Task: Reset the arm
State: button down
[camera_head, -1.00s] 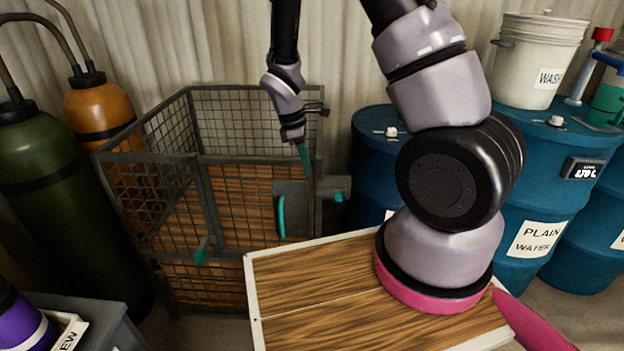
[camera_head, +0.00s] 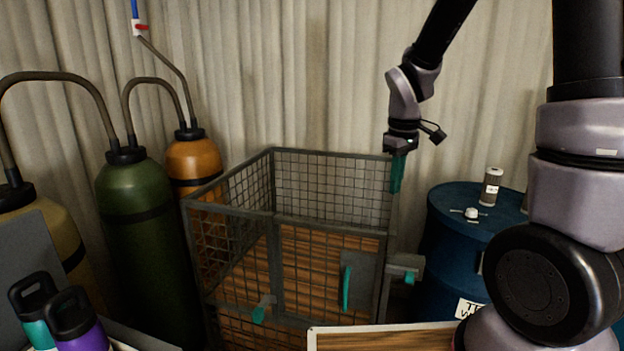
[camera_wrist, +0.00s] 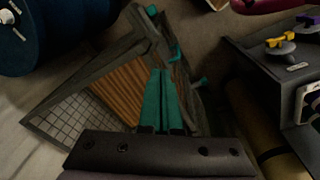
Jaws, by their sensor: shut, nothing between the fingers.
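My gripper (camera_head: 397,174) hangs from my arm at the right of the head view, beside the back right corner of a wire cage. Its teal fingers point down. In the wrist view my gripper (camera_wrist: 161,84) shows its two teal fingers side by side and closed, with nothing held between them. The cage (camera_head: 331,223) has grey mesh walls, a wooden floor and teal handles on its front. It also shows below the fingers in the wrist view (camera_wrist: 63,114).
A blue drum (camera_head: 440,235) stands right of the cage, with a small canister (camera_head: 491,186) on top. Green (camera_head: 148,235) and orange (camera_head: 193,158) gas cylinders stand at left. A wooden board (camera_head: 385,338) lies in front.

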jog(key=s+d+r+m+t+y, duration=0.1)
jog(key=s+r+m+t, duration=0.2)
jog(key=s+r+m, duration=0.2)
jog(key=s+d+r+m+t+y, duration=0.1)
jog(key=s+d+r+m+t, duration=0.1)
jog(key=s+r+m, duration=0.4)
jog(key=s+r+t, duration=0.1)
jog(key=s+r, duration=0.2)
jog(key=r, duration=0.4)
jog(key=shift+s+d+r+m, duration=0.2)
jog(key=shift+d+r+m, duration=0.1)
jog(key=shift+r, duration=0.1)
